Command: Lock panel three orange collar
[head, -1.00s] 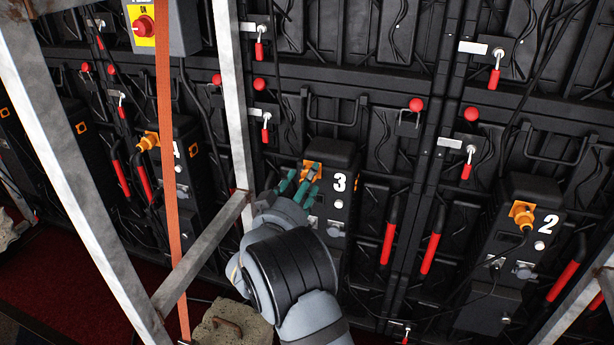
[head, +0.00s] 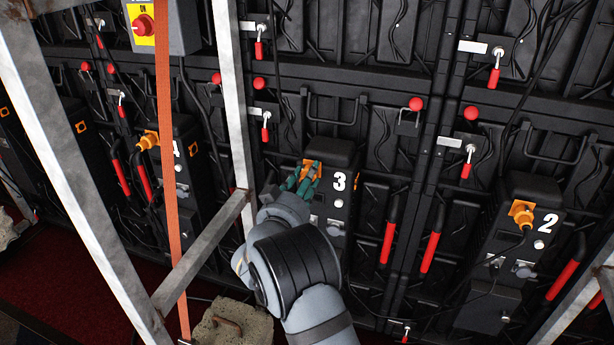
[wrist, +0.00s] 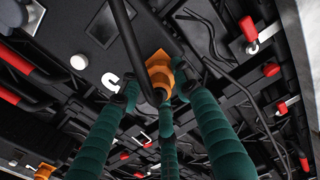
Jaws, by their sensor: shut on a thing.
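Panel three's box (head: 343,219) is black with a white 3 near its top right. Its orange collar (head: 313,171) sits at the box's upper left, partly hidden by my fingers in the head view. My gripper (head: 306,174) has green fingers and is shut at the collar. In the wrist view the orange collar (wrist: 159,75) lies between the fingertips of my gripper (wrist: 155,98). A black cable or bar crosses in front of it. How far the collar is turned cannot be told.
A grey metal frame post (head: 232,95) and a diagonal brace (head: 200,255) stand close to the left of my arm. An orange strap (head: 168,180) hangs further left. Panel two's box (head: 515,240) with its orange connector is at right. Red-handled latches line the wall.

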